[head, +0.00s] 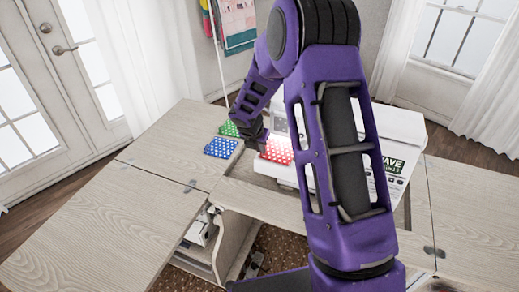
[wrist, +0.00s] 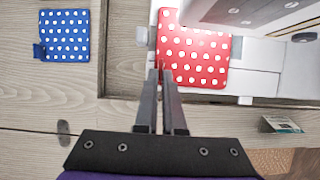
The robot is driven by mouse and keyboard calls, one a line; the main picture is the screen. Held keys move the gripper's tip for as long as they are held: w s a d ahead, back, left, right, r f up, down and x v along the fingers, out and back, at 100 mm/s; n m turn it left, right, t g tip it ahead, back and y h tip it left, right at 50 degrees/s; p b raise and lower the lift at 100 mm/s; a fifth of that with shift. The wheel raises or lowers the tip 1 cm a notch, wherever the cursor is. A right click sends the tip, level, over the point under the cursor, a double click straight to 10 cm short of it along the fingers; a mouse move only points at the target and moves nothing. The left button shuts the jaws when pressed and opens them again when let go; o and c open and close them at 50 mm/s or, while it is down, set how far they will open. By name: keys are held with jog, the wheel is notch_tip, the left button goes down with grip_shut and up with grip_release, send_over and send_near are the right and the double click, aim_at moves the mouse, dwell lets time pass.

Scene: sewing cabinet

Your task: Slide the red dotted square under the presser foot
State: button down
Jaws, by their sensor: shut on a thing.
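The red dotted square (head: 277,151) has white dots and lies flat on the white bed of the sewing machine (head: 395,165). My gripper (wrist: 162,72) is shut on the square's near left edge. In the head view, my gripper (head: 258,141) is at the square's left side, partly hidden by my arm. The presser foot cannot be made out; the machine head and my arm hide that area.
A blue dotted square (head: 220,147) lies on the wooden cabinet top to the left, also in the wrist view (wrist: 65,35). A green dotted square (head: 229,129) is behind it. The left cabinet leaf (head: 95,235) is bare.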

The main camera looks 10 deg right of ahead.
jog(key=shift+w+d, duration=0.1)
dwell(0.3)
jog(key=shift+w+d, duration=0.35)
jog(key=shift+w, duration=0.2)
dwell(0.3)
jog(key=c, duration=0.9)
grip_release()
jog(key=shift+c, duration=0.2)
jog(key=shift+r, duration=0.1)
jog(key=v, duration=1.7)
